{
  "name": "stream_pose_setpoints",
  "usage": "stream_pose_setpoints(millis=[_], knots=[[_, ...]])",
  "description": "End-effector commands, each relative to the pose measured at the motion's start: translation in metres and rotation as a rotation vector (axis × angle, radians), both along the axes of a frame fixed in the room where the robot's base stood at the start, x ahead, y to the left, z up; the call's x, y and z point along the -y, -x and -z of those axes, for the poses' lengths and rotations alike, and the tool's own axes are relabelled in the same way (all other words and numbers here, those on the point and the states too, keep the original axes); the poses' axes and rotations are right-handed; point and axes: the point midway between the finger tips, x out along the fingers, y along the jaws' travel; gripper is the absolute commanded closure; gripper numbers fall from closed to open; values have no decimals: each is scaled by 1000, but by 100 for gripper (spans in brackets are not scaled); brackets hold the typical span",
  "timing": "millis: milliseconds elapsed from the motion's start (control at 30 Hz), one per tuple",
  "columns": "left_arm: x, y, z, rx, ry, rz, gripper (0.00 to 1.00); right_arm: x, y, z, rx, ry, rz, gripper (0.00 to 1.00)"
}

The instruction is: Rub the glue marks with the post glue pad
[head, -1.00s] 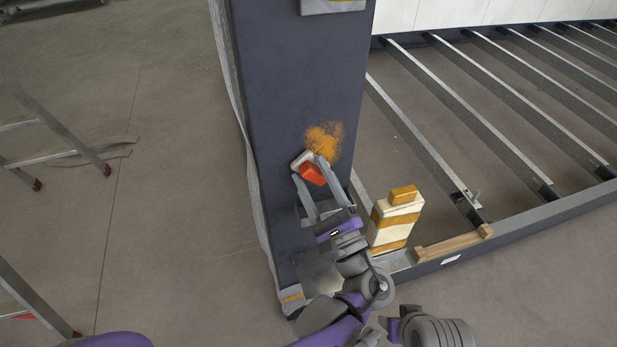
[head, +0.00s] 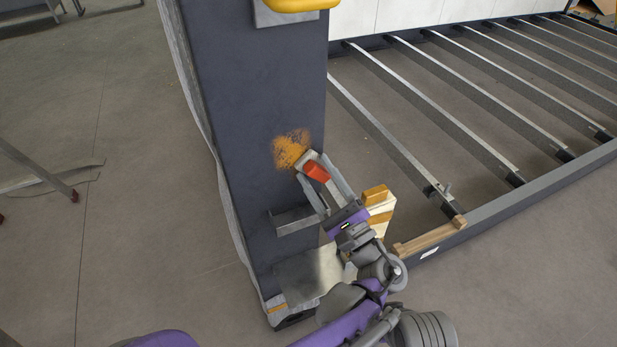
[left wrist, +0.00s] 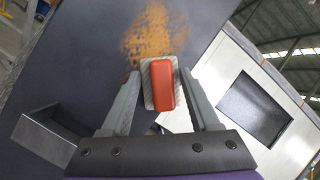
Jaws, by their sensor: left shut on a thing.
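The glue marks (head: 291,146) are a rough orange-brown patch on the front face of the dark grey post (head: 240,110). My left gripper (head: 318,172) is shut on the post glue pad (head: 317,171), a red-orange block with a pale backing. The pad is at the lower right edge of the patch. In the left wrist view the pad (left wrist: 162,86) sits between the two fingers, with the marks (left wrist: 155,38) just beyond it. I cannot tell whether the pad touches the post. The right gripper is not in view.
A metal bracket (head: 297,222) juts from the post below the marks. A white and yellow block (head: 380,210) stands right of the post. A yellow-edged plate (head: 290,12) is higher up. Metal slats (head: 430,110) lie at right. Open floor (head: 130,200) lies left.

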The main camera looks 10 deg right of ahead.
Motion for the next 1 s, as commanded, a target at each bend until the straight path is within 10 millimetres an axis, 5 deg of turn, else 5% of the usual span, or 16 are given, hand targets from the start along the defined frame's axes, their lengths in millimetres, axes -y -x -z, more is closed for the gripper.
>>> stream_pose_setpoints(millis=[433,1000], knots=[[-2,0,-17,0,-1,0,83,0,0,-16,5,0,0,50],[-39,13,-17,0,-1,0,83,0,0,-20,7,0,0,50]])
